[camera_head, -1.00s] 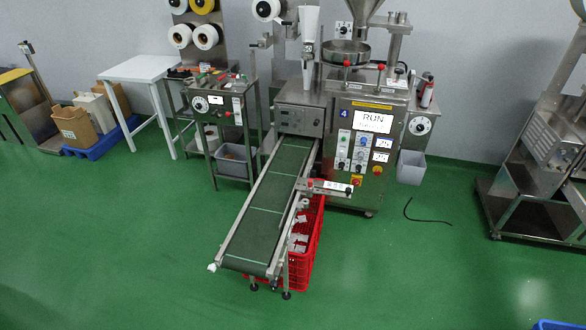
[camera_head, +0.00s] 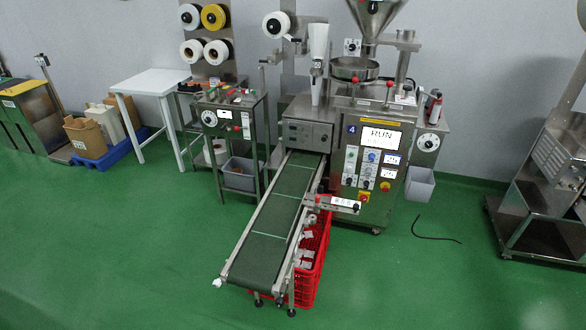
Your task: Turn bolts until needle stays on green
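The teabag packing machine (camera_head: 345,130) stands against the back wall, with a panel whose screen (camera_head: 380,138) reads RUN. Round white dials with dark marks show on it: one at the right side (camera_head: 428,142), one near the top (camera_head: 350,47). Another dial (camera_head: 209,118) is on the small steel stand (camera_head: 228,108) to the left. Needles, green zones and bolts are too small to make out. Neither of my grippers is in view.
A green conveyor (camera_head: 275,220) slopes toward me above a red crate (camera_head: 312,262) holding small packets. A white table (camera_head: 150,76), cardboard box (camera_head: 86,138) and steel cart (camera_head: 540,190) stand around. A black cable (camera_head: 432,238) lies on the floor. Green floor in front is clear.

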